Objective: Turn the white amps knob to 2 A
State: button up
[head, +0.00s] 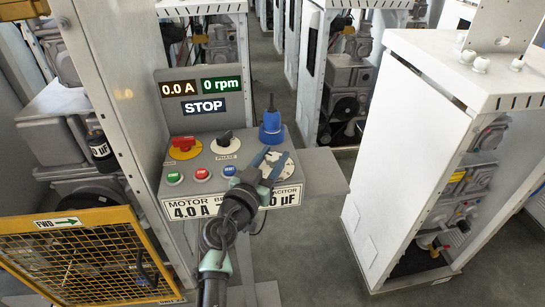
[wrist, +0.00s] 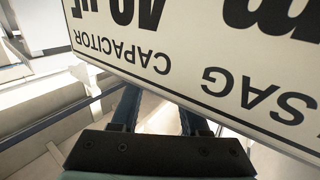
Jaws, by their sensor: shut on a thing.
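A sloping grey control panel (head: 213,160) stands in the middle of the head view. My gripper (head: 268,160) is at its right side, with blue fingers over a white round dial (head: 285,169) above the capacitor label. The fingers are shut on the knob of that dial; they hide most of the knob and its pointer. The amps display (head: 178,88) reads 0.0 A. The motor label (head: 192,207) reads 4.0 A. I cannot make out a separate white amps knob. In the wrist view my gripper (wrist: 160,113) reaches behind the upside-down label plate (wrist: 190,60), and its fingertips are hidden.
A blue plug (head: 271,127) stands upright just behind the dial. A red knob (head: 183,144), a black phase knob (head: 225,139) and several push buttons (head: 201,174) are to the left. A yellow mesh guard (head: 85,262) is at lower left, a white cabinet (head: 420,160) at right.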

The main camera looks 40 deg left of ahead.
grip_shut()
